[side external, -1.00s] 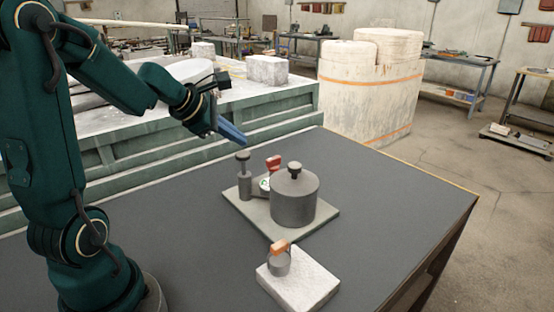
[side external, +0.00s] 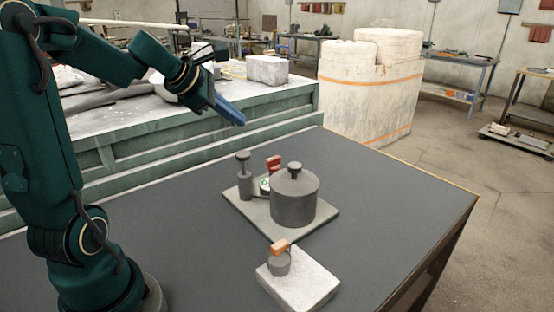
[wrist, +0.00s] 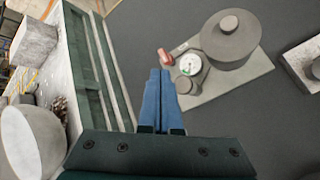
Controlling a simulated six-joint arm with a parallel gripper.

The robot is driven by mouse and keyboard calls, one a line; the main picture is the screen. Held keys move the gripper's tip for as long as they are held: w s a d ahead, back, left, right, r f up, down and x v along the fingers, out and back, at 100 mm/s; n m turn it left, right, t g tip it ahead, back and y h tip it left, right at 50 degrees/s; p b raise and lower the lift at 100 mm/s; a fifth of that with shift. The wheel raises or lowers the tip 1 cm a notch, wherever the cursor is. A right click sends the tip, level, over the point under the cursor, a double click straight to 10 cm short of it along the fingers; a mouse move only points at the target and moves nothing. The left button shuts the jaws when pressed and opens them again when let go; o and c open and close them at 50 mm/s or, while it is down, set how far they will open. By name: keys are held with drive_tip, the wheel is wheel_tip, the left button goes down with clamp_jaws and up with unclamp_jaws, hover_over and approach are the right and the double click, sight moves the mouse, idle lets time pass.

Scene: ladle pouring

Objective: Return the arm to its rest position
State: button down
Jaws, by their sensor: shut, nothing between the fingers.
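My gripper (side external: 238,116) is shut and empty, its blue fingers pressed together, held in the air above the far left part of the dark table (side external: 390,215). In the wrist view the shut fingers (wrist: 159,75) point towards the grey plate (wrist: 243,83). A small grey cup-like piece with an orange handle (side external: 279,260) sits on a white block (side external: 300,284) nearer the camera. My gripper touches none of these.
A green-sided bench (side external: 200,144) with a pale top runs behind the table. It carries a grey block (side external: 267,69) and a round pale object (wrist: 33,140). A large whitish drum-like container (side external: 368,95) stands at the back. The table's right side is clear.

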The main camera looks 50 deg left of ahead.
drive_tip(key=s+d+r+m+h, duration=0.1)
drive_tip(key=s+d+m+h, duration=0.1)
drive_tip(key=d+m, duration=0.55)
drive_tip(key=s+d+r+m+h, duration=0.15)
drive_tip(key=d+m, duration=0.25)
drive_tip(key=d, duration=0.6)
drive_tip(key=s+f+m+g+y, duration=0.2)
drive_tip(key=s+f+m, duration=0.5)
drive_tip(key=s+m, duration=0.5)
drive_tip(key=m+g, duration=0.1)
drive_tip(key=m, duration=0.3)
drive_tip(key=shift+s+d+m+g+y, duration=0.3)
drive_tip(key=shift+s+m+y, duration=0.05)
drive_tip(key=shift+s, duration=0.05)
